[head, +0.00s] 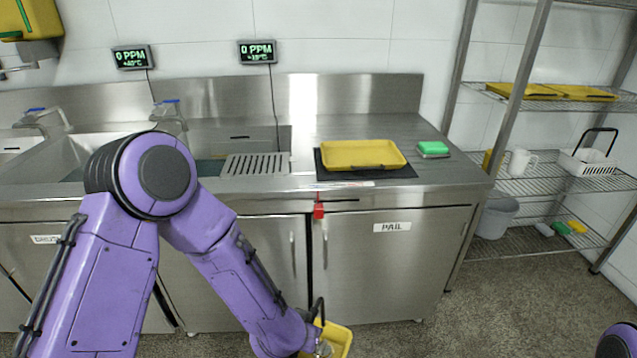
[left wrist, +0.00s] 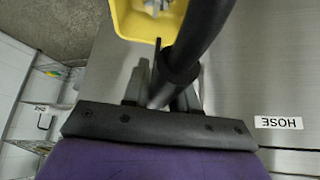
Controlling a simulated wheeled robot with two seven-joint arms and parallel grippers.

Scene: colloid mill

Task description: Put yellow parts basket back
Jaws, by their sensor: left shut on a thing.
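The yellow parts basket (head: 341,340) hangs low in front of the steel cabinet, at the bottom edge of the head view. My left gripper (left wrist: 160,88) is shut on its black handle (left wrist: 205,35). In the left wrist view the basket (left wrist: 128,22) shows at the top, with something pale grey inside that I cannot make out. In the head view the purple forearm hides the gripper's jaws and part of the basket. My right gripper is out of view.
A yellow tray (head: 362,154) lies on a black mat (head: 400,172) on the counter, beside a green sponge (head: 433,148). A wire rack (head: 520,188) at the right holds a white basket (head: 588,161) and a mug (head: 522,162). Sinks are at the left.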

